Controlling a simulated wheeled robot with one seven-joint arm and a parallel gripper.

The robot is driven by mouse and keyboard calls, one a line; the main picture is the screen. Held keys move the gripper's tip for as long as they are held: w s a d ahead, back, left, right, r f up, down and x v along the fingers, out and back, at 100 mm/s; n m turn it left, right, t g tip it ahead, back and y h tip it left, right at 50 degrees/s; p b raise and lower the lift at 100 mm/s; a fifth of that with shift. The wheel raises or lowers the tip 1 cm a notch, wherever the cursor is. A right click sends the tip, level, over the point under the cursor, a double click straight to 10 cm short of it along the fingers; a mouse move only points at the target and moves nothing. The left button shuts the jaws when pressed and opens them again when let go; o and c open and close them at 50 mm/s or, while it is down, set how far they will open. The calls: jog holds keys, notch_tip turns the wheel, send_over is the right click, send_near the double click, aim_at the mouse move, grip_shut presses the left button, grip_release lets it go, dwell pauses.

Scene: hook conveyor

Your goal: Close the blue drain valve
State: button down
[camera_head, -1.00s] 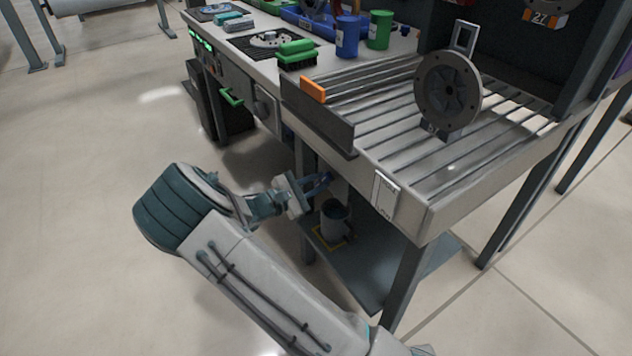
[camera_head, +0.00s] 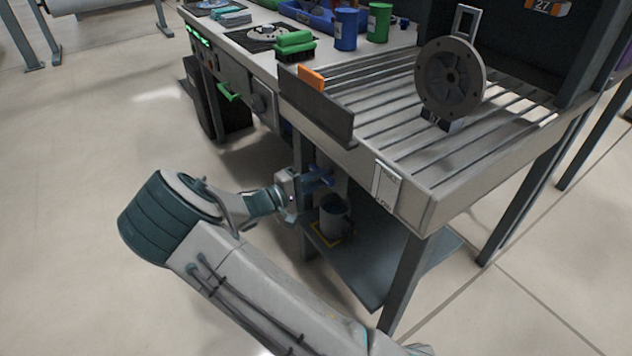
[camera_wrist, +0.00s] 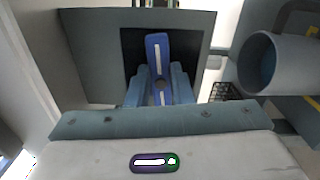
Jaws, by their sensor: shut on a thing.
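The blue drain valve handle (camera_wrist: 157,52) shows in the wrist view, upright in the picture and marked with a white stripe, in front of a dark square recess. My gripper (camera_wrist: 160,90) is shut on its lower part, one finger on each side. In the head view my gripper (camera_head: 312,182) is under the front edge of the bench, by a bench leg. There the handle is small and largely covered by the fingers, so its angle is hard to read.
A grey bucket (camera_head: 333,217) stands on the lower shelf (camera_head: 375,268) just below my gripper, on a yellow-marked square. It shows at the right in the wrist view (camera_wrist: 290,62). The slatted conveyor bench (camera_head: 400,150) overhangs. Open floor lies to the left.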

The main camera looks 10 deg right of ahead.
jog(key=shift+f+m, duration=0.1)
jog(key=shift+m, duration=0.5)
jog(key=c, duration=1.3)
grip_release()
jog(key=shift+a, duration=0.15)
jog(key=p+v, duration=0.3)
jog(key=v, duration=1)
jog(key=shift+s+a, duration=0.25)
jog(key=shift+a, duration=0.05)
